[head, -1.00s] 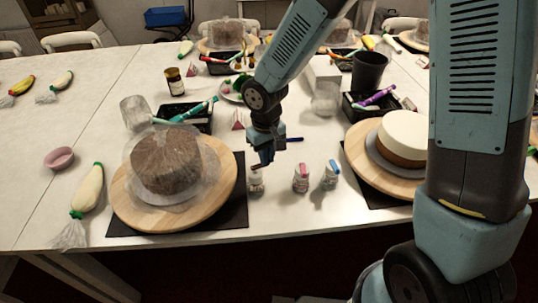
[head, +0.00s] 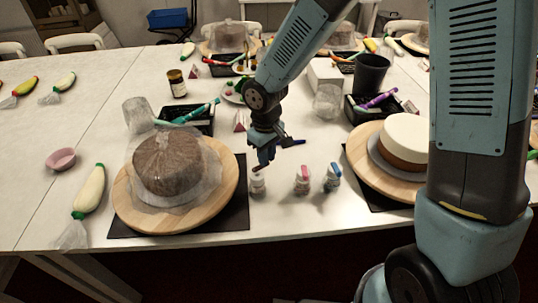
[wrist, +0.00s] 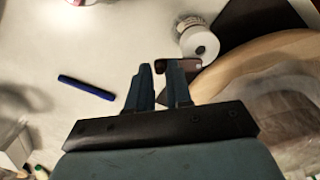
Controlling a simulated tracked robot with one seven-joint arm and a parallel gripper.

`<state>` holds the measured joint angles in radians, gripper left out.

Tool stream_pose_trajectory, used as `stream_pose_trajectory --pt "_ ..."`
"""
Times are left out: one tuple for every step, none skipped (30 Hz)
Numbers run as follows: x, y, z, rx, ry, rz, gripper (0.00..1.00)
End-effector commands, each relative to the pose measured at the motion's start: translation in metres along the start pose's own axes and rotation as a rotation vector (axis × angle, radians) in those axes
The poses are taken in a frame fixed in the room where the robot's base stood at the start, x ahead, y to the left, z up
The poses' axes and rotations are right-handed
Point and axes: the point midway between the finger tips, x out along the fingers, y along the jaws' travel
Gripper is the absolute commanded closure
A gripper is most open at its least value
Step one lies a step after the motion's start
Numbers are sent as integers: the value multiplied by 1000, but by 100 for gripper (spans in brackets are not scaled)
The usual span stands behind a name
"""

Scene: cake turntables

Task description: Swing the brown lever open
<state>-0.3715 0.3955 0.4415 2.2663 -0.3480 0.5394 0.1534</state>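A small white jar (head: 257,185) stands on the table to the right of the left turntable. In the wrist view the jar (wrist: 201,45) shows its round white top from above, with the brown lever (wrist: 191,64) beside it. My gripper (head: 264,165) is just above and behind the jar in the head view. In the wrist view my gripper (wrist: 160,68) has its two dark fingers a small gap apart. The right finger overlaps part of the lever, and the lever's end shows near the gap. I cannot tell whether they touch.
Jars with a red top (head: 302,180) and a blue top (head: 332,177) stand to the right. A wrapped brown cake (head: 168,163) sits on the left wooden turntable (head: 130,213). A blue marker (wrist: 86,87) lies nearby. The table front is clear.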

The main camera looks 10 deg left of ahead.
Motion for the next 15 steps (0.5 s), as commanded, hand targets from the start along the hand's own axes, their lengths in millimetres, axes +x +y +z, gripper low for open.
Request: stream_pose_trajectory --pt "0 0 0 0 0 0 75" --pt "0 0 0 0 0 0 72" --pt "0 0 0 0 0 0 69" --pt "0 0 0 0 0 0 66" --pt "0 0 0 0 0 0 63" --pt "0 0 0 0 0 0 63" --pt "0 0 0 0 0 0 63" --pt "0 0 0 0 0 0 63" --pt "0 0 0 0 0 0 63" --pt "0 0 0 0 0 0 63" --pt "0 0 0 0 0 0 63" --pt "0 0 0 1 0 0 63" --pt "-1 0 0 1 0 0 63" --pt "-2 0 0 1 1 0 63" --pt "-5 0 0 1 1 1 63"
